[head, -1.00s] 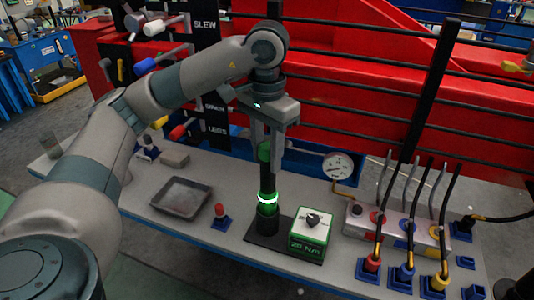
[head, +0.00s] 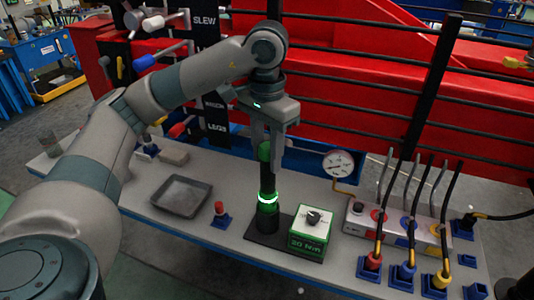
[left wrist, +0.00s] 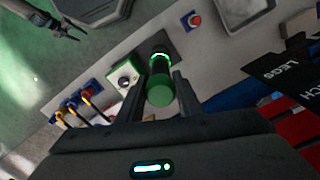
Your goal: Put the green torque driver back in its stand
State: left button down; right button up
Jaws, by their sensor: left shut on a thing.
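The green torque driver (head: 267,180) is black with a green top and a glowing green ring low on its body. It stands upright with its lower end at the round socket of its black stand (head: 262,236) on the bench. How deep it sits cannot be told. My left gripper (head: 265,150) points down and is shut on the driver's upper part. In the left wrist view the driver's green end (left wrist: 160,95) lies between the two fingers. My right gripper (left wrist: 74,34) shows small and dark at that view's upper left; its jaws are unclear.
Beside the driver is a green-and-white box with a knob (head: 310,228). A red-topped button (head: 221,214) and a grey tray (head: 181,196) lie left. A gauge (head: 338,164) and hoses with coloured couplings (head: 405,272) are right. Black rails (head: 435,85) stand behind.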

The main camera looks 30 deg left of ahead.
aim_at(267, 147)
pick_arm(q)
jog(key=shift+f+b, duration=0.75)
jog(key=shift+b, duration=0.05)
dwell(1.0)
jog(key=c, duration=1.2)
grip_release()
jog(key=shift+r+p, duration=1.9)
jog(key=shift+r, duration=0.65)
